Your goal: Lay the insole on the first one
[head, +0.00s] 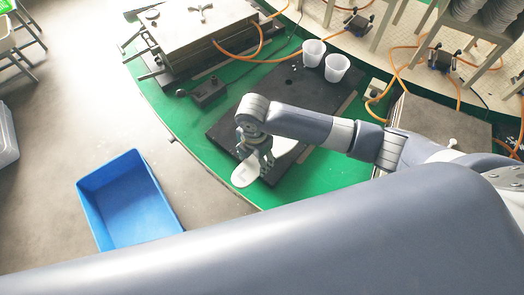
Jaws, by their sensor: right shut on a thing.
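My right gripper (262,163) comes in from the right and points down over the near end of a black plate (232,117). It is shut on a white insole (245,174), whose rounded end sticks out to the lower left of the fingers, past the plate's edge over the green surface. Another white area (286,150), perhaps the first insole, shows at the plate just right of the gripper. The wrist and forearm hide part of it. I cannot tell whether the two touch. My left gripper is out of view.
Two white cups (325,60) stand at the plate's far end. An empty blue bin (130,200) is on the floor at left. The green carousel (185,125) carries a metal mould (190,35), a small black block (208,91) and orange hoses. My large grey arm link fills the foreground.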

